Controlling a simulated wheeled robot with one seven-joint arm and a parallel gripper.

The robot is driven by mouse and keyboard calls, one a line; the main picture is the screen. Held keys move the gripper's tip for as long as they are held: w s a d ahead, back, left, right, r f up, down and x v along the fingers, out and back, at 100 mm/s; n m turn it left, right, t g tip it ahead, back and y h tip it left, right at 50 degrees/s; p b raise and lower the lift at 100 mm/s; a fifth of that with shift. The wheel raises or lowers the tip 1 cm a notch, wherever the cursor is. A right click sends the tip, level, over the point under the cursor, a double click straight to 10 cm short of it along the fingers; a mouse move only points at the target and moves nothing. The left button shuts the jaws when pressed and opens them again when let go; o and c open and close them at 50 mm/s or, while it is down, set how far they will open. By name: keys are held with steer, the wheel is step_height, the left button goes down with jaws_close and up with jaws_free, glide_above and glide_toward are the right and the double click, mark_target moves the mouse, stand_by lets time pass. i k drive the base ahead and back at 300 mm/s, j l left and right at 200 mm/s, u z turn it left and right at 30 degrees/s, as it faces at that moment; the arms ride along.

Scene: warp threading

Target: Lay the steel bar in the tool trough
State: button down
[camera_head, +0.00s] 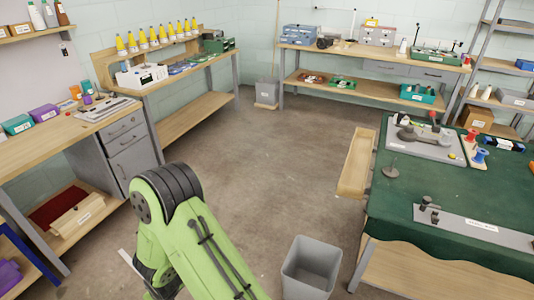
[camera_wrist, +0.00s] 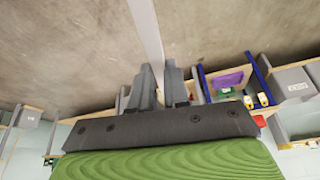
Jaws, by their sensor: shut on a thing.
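The steel bar (camera_wrist: 146,32) is a long, flat, pale grey strip. My gripper (camera_wrist: 158,78) is shut on it in the wrist view, and the bar runs from between the fingers to the top edge. In the head view a short piece of the bar (camera_head: 126,259) shows beside my green arm at the lower left; my fingers are hidden there. The tool trough appears to be the long wooden trough (camera_head: 357,165) along the left edge of the green-covered table. It looks empty and is far to the right of my gripper.
The green-covered table (camera_head: 403,195) carries a grey plate with tools (camera_head: 428,140) and a long grey strip (camera_head: 480,230). A grey bin (camera_head: 311,268) stands on the floor before it. A drawer bench (camera_head: 118,150) stands left. Open floor (camera_head: 270,180) lies between.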

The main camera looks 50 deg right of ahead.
mark_target(358, 161)
steer(key=i+j+u, duration=0.1)
steer(key=i, duration=0.35)
steer(key=i+j+u, duration=0.1)
steer(key=i, duration=0.35)
steer(key=i+l+z, duration=0.1)
steer(key=i+z, duration=0.85)
steer(key=i+j+z, duration=0.25)
steer(key=z, duration=0.25)
steer(key=i+l+z, duration=0.2)
steer(key=i+z, duration=0.65)
steer(key=i+j+z, duration=0.1)
steer(key=i+z, duration=0.8)
steer(key=i+j+z, duration=0.1)
steer(key=i+z, duration=0.35)
steer(key=i, duration=0.15)
steer(key=i+j+z, duration=0.25)
steer(key=i+z, duration=0.5)
steer(key=i+j+z, duration=0.25)
steer(key=i, duration=0.25)
steer(key=i+l, duration=0.15)
steer(key=l, duration=0.2)
steer(key=i+l, duration=0.15)
steer(key=l, duration=0.2)
